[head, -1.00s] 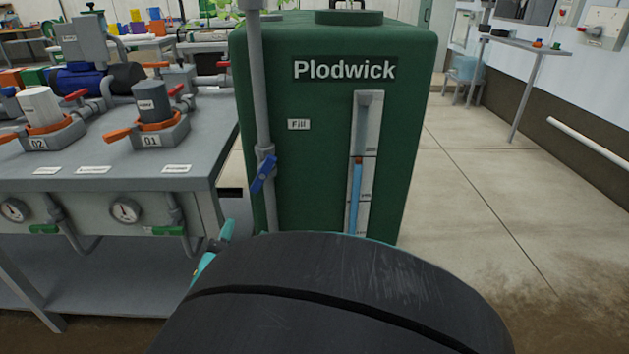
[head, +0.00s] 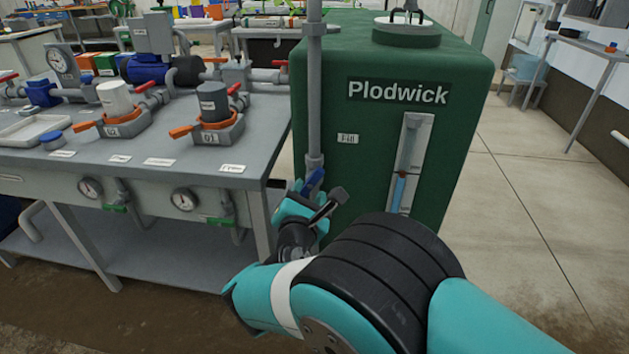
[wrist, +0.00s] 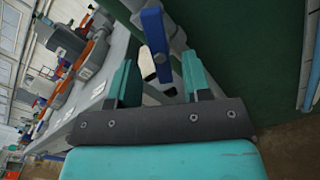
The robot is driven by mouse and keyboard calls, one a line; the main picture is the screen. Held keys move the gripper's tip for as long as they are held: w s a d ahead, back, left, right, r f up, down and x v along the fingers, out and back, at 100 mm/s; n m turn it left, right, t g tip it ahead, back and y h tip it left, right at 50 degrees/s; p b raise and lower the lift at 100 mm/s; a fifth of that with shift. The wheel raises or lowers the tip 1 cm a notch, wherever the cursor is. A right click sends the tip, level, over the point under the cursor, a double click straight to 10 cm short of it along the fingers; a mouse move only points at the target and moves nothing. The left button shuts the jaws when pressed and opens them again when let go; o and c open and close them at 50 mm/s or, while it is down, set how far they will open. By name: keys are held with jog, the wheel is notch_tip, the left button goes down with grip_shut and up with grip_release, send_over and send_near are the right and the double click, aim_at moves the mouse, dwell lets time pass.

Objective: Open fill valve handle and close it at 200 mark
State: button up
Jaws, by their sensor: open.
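The green Plodwick tank (head: 340,95) stands ahead of me, with a grey fill pipe (head: 315,90) running down its left front. The blue fill valve handle (head: 313,182) is on this pipe, below the "Fill" label (head: 348,138). My gripper (head: 310,203) is just below and in front of the handle. In the wrist view, my gripper (wrist: 160,88) is open, and the blue handle (wrist: 155,40) lies between and beyond its two teal fingers, not gripped. The sight gauge (head: 410,165) shows a blue column with a red marker on top; its scale numbers are too small to read.
A grey bench (head: 200,165) with pumps, orange-handled valves and pressure gauges stands left of the tank, close to my arm. Green valve handles hang at its front. The floor (head: 510,210) right of the tank is clear.

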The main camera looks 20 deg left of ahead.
aim_at(310, 186)
jog(key=shift+x, duration=1.8)
grip_shut()
